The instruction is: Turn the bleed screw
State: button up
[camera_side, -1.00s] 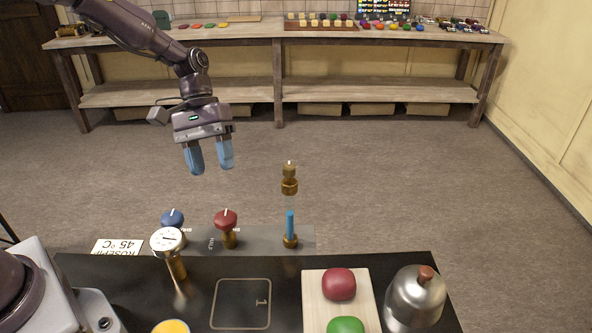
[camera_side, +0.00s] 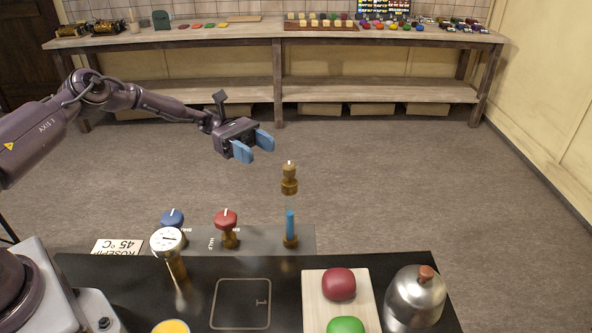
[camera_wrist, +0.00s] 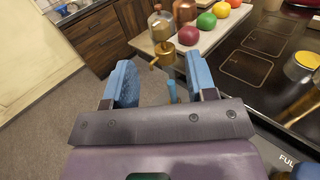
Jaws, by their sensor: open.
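The brass bleed screw (camera_side: 289,172) stands upright on top of a clear sight tube with a blue column (camera_side: 290,223) inside, at the back edge of the black worktop. My gripper (camera_side: 257,152) is open and empty, to the left of the screw in the side view and a little above it. Its blue fingers point right, toward the screw's side. In the wrist view the brass screw (camera_wrist: 163,49) shows beyond the gap between the open fingertips, with clear space before it. The fingers do not appear to touch it.
A red knob (camera_side: 226,220), a blue knob (camera_side: 172,218) and a round gauge (camera_side: 167,241) stand left of the tube. A board (camera_side: 313,315) with red and green pieces and a silver dome (camera_side: 415,297) are in front. The air around the screw looks free.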

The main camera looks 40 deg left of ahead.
aim_at(294, 170)
jog(key=d, duration=1.1)
jog(key=shift+d, duration=0.3)
jog(key=c, duration=0.9)
